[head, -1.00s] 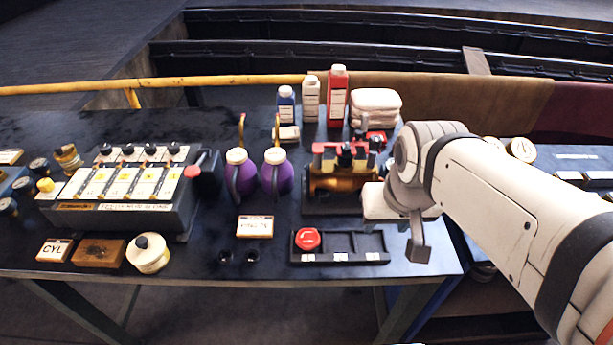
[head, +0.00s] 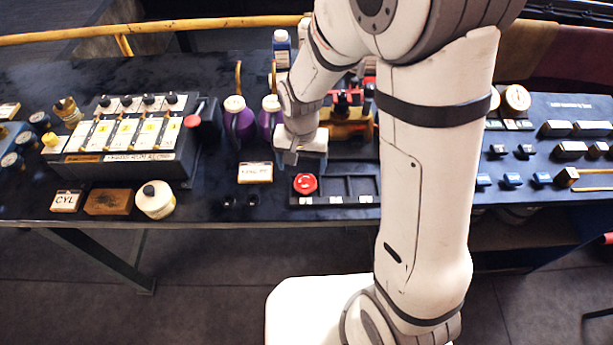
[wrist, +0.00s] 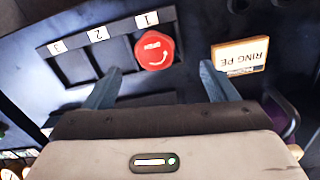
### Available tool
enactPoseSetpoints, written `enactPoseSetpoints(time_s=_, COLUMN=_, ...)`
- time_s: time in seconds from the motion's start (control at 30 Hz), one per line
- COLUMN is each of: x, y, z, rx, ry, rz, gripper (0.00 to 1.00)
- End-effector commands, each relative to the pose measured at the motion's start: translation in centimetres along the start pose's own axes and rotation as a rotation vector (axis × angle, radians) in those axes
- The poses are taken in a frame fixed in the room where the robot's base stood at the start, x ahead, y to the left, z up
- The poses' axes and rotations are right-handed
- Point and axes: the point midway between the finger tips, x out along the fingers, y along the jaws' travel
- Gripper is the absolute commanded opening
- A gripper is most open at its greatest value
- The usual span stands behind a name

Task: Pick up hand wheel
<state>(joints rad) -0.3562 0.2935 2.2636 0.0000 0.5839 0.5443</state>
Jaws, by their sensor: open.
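The hand wheel is a red round cap-like wheel (head: 305,183) with white markings. It sits in the left compartment of a black three-slot tray (head: 345,202). In the wrist view the wheel (wrist: 155,50) lies in the slot labelled 1, and the slots labelled 2 and 3 are empty. My gripper (head: 291,157) is open and empty, pointing down above and just behind the wheel. In the wrist view the wheel appears just beyond and between my two fingertips (wrist: 160,66), not touched by them.
A label plate reading RING PE (head: 255,172) lies left of the tray. Purple oil cans (head: 240,124) stand close to my gripper at the back left. A brass and red device (head: 350,118) stands behind the tray.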

Motion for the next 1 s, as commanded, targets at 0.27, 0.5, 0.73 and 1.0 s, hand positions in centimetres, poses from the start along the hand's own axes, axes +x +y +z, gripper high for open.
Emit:
enactPoseSetpoints(time_s=0.27, x=2.6, y=0.4, z=-0.1, rx=0.002, ry=-0.004, rz=0.002, gripper=0.79)
enactPoseSetpoints(time_s=0.5, x=5.7, y=0.9, z=-0.3, rx=0.0, ry=-0.004, rz=0.002, gripper=0.79)
enactPoseSetpoints(time_s=0.73, x=7.0, y=0.9, z=-0.4, rx=0.001, ry=-0.001, rz=0.0, gripper=0.79)
enactPoseSetpoints(time_s=1.0, x=7.0, y=0.9, z=-0.4, rx=0.001, ry=0.0, rz=0.0, gripper=0.73)
